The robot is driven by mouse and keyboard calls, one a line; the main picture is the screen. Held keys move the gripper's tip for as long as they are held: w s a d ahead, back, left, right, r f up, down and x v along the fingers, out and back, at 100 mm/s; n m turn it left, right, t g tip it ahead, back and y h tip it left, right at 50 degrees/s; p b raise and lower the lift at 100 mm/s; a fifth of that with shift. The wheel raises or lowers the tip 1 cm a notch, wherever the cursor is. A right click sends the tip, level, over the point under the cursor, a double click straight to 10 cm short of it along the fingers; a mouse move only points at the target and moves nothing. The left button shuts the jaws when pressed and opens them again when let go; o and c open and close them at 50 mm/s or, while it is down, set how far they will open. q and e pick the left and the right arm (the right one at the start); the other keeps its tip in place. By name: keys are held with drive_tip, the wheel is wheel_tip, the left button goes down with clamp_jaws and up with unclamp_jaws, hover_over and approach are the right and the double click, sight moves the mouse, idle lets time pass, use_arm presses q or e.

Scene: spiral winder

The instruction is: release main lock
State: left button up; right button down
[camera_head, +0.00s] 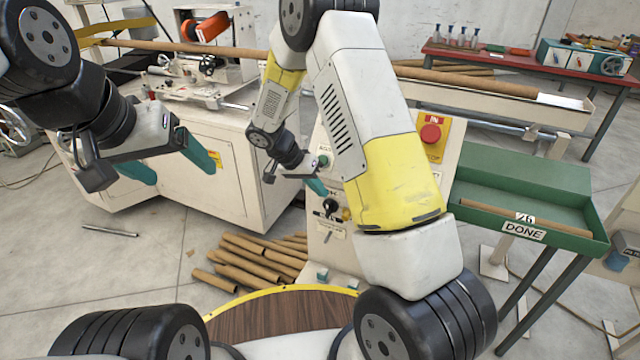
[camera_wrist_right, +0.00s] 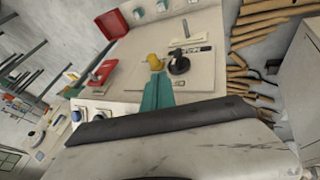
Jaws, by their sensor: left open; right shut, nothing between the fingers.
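The control panel (camera_head: 322,245) stands in front of me, mostly behind my right arm. A black rotary knob (camera_head: 330,206) on a pale plate is on it, with a small yellow knob (camera_head: 346,213) beside it. The labels are too small to read, so I cannot tell which is the main lock. In the wrist view, the shut, empty teal fingers of my right gripper (camera_wrist_right: 158,92) point toward the yellow knob (camera_wrist_right: 155,62) and the black knob (camera_wrist_right: 179,65); contact cannot be told. My right gripper (camera_head: 317,187) also shows in the head view. My left gripper (camera_head: 178,168) is open and empty, away from the panel.
A red emergency button (camera_head: 430,134) on a yellow box is at the panel's right. Cardboard tubes (camera_head: 250,262) lie on the floor left of it. A green tray (camera_head: 520,190) marked DONE holds a tube. The winder cabinet (camera_head: 205,195) stands behind my left gripper.

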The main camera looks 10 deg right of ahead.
sight(346, 214)
drive_tip(key=x, duration=0.9)
drive_tip(key=shift+f, duration=0.2)
drive_tip(key=shift+d, duration=0.1)
drive_tip(key=shift+s+d, duration=0.7)
drive_tip(key=shift+d, duration=0.35)
drive_tip(key=shift+s+d, duration=0.7)
drive_tip(key=shift+d, duration=0.35)
